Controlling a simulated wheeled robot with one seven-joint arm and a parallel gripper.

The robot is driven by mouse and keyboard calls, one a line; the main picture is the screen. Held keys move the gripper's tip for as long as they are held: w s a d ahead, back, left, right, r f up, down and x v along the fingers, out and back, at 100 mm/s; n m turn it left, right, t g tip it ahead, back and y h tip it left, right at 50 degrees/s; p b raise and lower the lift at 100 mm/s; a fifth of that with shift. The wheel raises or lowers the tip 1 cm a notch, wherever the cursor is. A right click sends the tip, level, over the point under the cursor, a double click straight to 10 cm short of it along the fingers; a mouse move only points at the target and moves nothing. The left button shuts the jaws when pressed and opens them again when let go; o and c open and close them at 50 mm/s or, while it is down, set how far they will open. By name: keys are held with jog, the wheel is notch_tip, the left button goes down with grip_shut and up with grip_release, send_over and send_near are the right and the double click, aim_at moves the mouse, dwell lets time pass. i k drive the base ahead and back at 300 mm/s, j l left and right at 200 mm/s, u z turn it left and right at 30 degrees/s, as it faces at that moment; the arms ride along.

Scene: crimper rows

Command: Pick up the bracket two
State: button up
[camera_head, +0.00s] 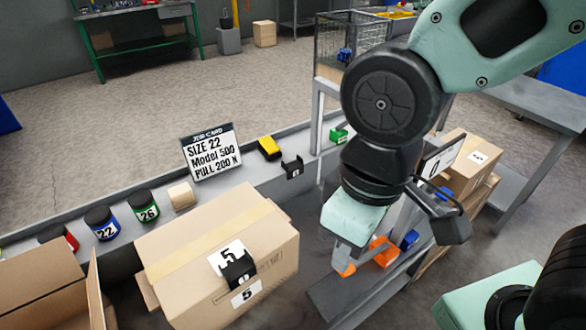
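A small black bracket (292,166) with a white label stands on the grey ledge, right of the yellow item. Another black bracket (237,269) sits on the large carton marked 5. The labels on both are too small to read, so I cannot tell which is bracket two. My gripper (362,262) hangs right of the carton, apart from both brackets, with an orange tip showing at its lower left. An orange piece shows just right of that tip; I cannot tell whether it is the other finger or a separate thing. No bracket shows in the gripper.
The carton (190,243) stands in front of the ledge (222,184). Along the ledge are numbered jars (143,206), a wooden block (181,196), a sign (212,153), a yellow item (269,148) and a green item (338,134). A blue piece (409,240) and boxes (468,165) are at right.

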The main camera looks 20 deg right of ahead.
aim_at(294, 167)
jog(key=i+l+u, duration=0.15)
jog(key=l, duration=0.2)
jog(key=i+l+u, duration=0.15)
jog(key=l, duration=0.25)
jog(key=i+l+u, duration=0.2)
jog(key=l, duration=0.2)
jog(key=l+u, duration=0.15)
jog(key=l, duration=0.25)
